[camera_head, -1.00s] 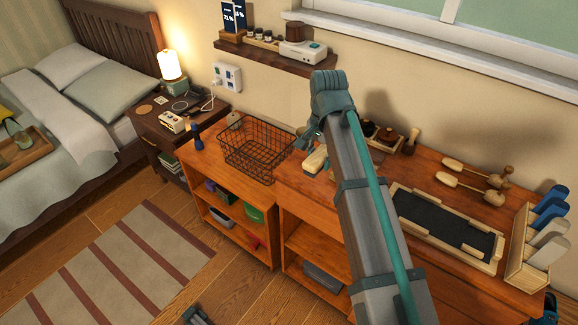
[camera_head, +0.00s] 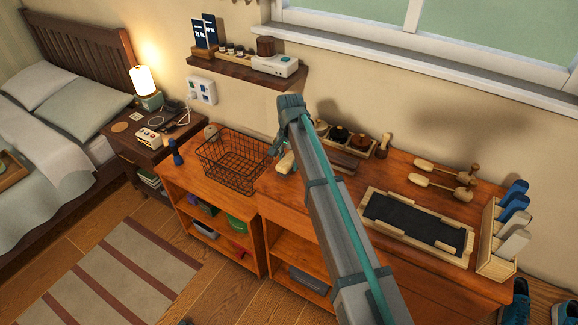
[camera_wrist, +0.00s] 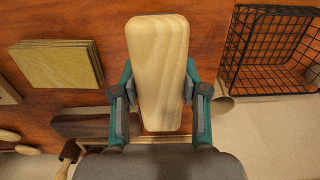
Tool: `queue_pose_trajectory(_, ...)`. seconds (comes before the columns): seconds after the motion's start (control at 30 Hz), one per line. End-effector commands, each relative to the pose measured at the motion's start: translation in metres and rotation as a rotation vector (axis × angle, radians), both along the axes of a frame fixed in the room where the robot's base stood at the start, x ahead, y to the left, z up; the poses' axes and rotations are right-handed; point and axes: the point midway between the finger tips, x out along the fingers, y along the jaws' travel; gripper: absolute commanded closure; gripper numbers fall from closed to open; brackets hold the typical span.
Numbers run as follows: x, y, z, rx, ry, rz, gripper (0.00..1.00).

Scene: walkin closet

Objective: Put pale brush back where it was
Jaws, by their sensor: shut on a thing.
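The pale brush (camera_wrist: 158,50) shows in the wrist view as a long pale wooden block with rounded corners. My gripper (camera_wrist: 159,95) is shut on it, one finger on each long side. In the head view the brush (camera_head: 286,162) shows small above the orange-brown worktop (camera_head: 310,200), just right of the wire basket. My gripper (camera_head: 280,148) is partly hidden by my own arm there. The brush's underside is hidden, and I cannot tell whether it touches the worktop.
The black wire basket (camera_head: 233,160) stands close left. A tray of dark round-topped items (camera_head: 358,146) is behind, beside a dark wooden block (camera_head: 338,161). A black-surfaced wooden tray (camera_head: 415,222) and a rack of blue and white pieces (camera_head: 495,262) are right. A shelf (camera_head: 245,72) hangs above.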

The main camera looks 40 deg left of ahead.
Motion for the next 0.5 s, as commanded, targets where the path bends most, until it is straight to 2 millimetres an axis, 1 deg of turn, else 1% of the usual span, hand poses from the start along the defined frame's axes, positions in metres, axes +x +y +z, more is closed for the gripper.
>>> queue_pose_trajectory(0.1,0.006,0.007,-0.009,-0.001,0.001,0.0,0.91)
queue_pose_trajectory(0.33,0.004,0.004,-0.034,-0.001,0.001,0.0,0.91)
queue_pose_trajectory(0.4,0.004,0.004,-0.038,0.0,0.0,0.0,0.91)
queue_pose_trajectory(0.5,0.004,0.004,-0.038,0.0,0.0,0.0,0.91)
